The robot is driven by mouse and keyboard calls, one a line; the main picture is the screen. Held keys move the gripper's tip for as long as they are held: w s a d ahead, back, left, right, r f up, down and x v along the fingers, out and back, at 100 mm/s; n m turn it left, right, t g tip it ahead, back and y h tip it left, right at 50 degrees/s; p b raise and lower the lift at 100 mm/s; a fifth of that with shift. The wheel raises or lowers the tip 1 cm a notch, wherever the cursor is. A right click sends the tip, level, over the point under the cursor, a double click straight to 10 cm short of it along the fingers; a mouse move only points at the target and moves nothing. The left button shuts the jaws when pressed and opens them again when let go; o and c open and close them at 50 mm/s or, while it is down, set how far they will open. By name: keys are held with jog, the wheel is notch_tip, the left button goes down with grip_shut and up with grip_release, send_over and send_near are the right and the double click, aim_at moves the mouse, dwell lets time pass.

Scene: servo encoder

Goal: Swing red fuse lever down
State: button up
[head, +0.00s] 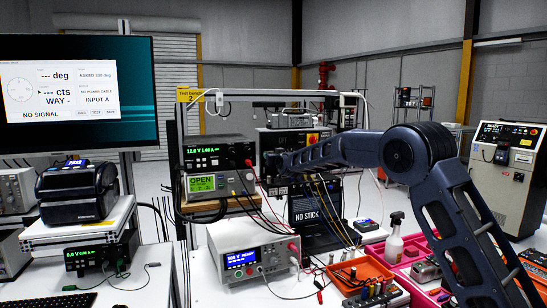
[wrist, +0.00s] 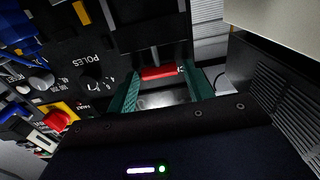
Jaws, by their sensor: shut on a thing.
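The red fuse lever (wrist: 158,72) shows in the wrist view as a short red bar on the dark panel (wrist: 120,40). My gripper (wrist: 161,82) has one green finger on each side of the bar and is shut on it. In the head view my gripper (head: 274,160) reaches left to the black equipment at the bench's middle. The lever cannot be made out there, as my gripper and arm cover that area.
In the wrist view, a red knob on a yellow plate (wrist: 57,120) and black dials sit left; a vented box (wrist: 285,95) stands close at right. In the head view, stacked instruments (head: 218,158) stand left of my gripper, with loose cables below and an orange bin (head: 362,270) at front right.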

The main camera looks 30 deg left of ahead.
jog(key=s+d+f+t+y, duration=0.1)
jog(key=t+y, duration=0.1)
jog(key=s+d+f+t+y, duration=0.2)
jog(key=shift+s+d+f, duration=0.15)
jog(key=shift+d+f, duration=0.05)
jog(key=shift+f, duration=0.25)
jog(key=shift+s+d+f, duration=0.15)
jog(key=shift+f, duration=0.25)
jog(key=shift+s+d+f, duration=0.15)
jog(key=shift+f, duration=0.4)
jog(key=shift+s+d+f, duration=0.1)
jog(key=shift+f, duration=0.45)
jog(key=shift+d+f, duration=0.1)
jog(key=shift+f, duration=1.3)
grip_shut()
jog(key=o, duration=1.4)
grip_release()
jog(key=shift+r, duration=0.3)
jog(key=shift+c, duration=0.2)
jog(key=shift+s, duration=0.15)
jog(key=v, duration=1)
jog(key=shift+d+f, duration=0.15)
jog(key=shift+f, duration=0.2)
